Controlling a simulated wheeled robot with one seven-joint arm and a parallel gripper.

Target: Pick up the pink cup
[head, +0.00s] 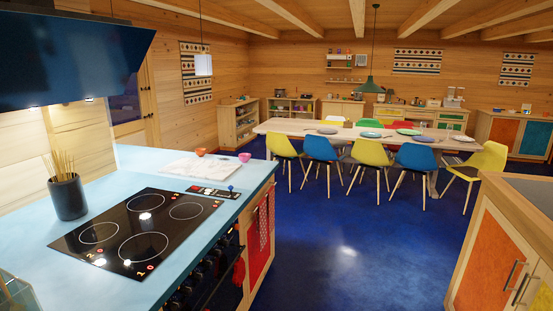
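A small pink cup (245,157) stands on the light blue counter (150,168), near the counter's far right corner. A small orange-red cup or bowl (201,152) is to its left on the same counter. A whitish board or slab (202,168) lies just in front of both. My gripper is not in view, and nothing is seen touching the pink cup.
A black cooktop (140,230) and a dark utensil holder (68,197) are on the counter. A dark range hood (70,60) hangs above. Blue floor (345,245) is open right of the counter. A cabinet (500,250) stands at right; a dining table with chairs is behind.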

